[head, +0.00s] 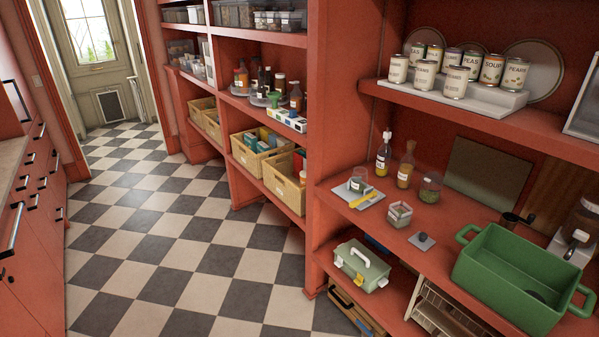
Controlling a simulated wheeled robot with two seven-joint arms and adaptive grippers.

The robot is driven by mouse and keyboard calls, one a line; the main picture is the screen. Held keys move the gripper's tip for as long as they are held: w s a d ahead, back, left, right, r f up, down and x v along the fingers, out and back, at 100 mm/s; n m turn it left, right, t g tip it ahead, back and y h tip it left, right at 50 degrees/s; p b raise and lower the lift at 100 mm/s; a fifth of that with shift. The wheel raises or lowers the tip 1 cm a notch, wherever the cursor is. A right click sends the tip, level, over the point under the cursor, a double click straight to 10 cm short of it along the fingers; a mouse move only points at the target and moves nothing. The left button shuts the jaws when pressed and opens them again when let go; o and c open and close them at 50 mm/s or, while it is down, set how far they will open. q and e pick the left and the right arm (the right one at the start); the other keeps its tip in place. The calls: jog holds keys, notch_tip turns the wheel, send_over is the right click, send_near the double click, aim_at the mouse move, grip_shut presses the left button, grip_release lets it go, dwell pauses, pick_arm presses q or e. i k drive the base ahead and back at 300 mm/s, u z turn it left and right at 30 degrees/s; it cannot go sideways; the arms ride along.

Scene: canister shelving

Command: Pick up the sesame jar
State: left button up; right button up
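I cannot read any label as sesame, so I cannot tell which jar is the sesame jar. Several small containers stand on the red counter at the right. A small clear jar with a pale label (357,181) is on a grey board. A squarish clear container with a label (399,214) stands in front, its contents hard to make out. A round glass jar with green contents (430,188) is further right. Neither of my grippers is in view.
A large green tub (515,275) fills the counter's right front. A grey square lid with a knob (422,241) lies beside it. Labelled cans (455,82) stand on the shelf above. A green toolbox (361,266) is below. The checkered floor (190,240) is clear.

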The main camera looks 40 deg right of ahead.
aim_at(359, 178)
jog(key=u, duration=0.25)
jog(key=i, duration=1.35)
jog(key=z, duration=0.7)
jog(key=i, duration=0.8)
jog(key=z, duration=0.85)
